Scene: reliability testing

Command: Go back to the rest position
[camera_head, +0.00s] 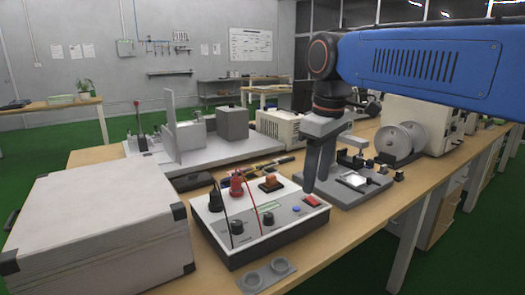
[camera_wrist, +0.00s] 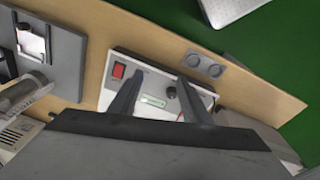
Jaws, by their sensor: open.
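My gripper (camera_head: 318,168) hangs from my blue arm, pointing down over the workbench (camera_head: 345,215). In the head view it is in front of the back right corner of a white control box (camera_head: 262,232), close to its red switch (camera_head: 312,199). In the wrist view my gripper (camera_wrist: 163,86) shows two dark fingers spread apart with nothing between them. Beyond the fingers lie the white control box (camera_wrist: 150,66), its red switch (camera_wrist: 118,71) and a black knob (camera_wrist: 170,92). From these views I cannot tell the height of the fingertips above the box.
A large grey case (camera_head: 95,235) stands at the left. A grey plate with two round recesses (camera_head: 266,275) lies at the bench's front edge. A small fixture (camera_head: 350,185), grey discs (camera_head: 395,145) and a machine base (camera_head: 185,157) stand behind. Green floor is open at right.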

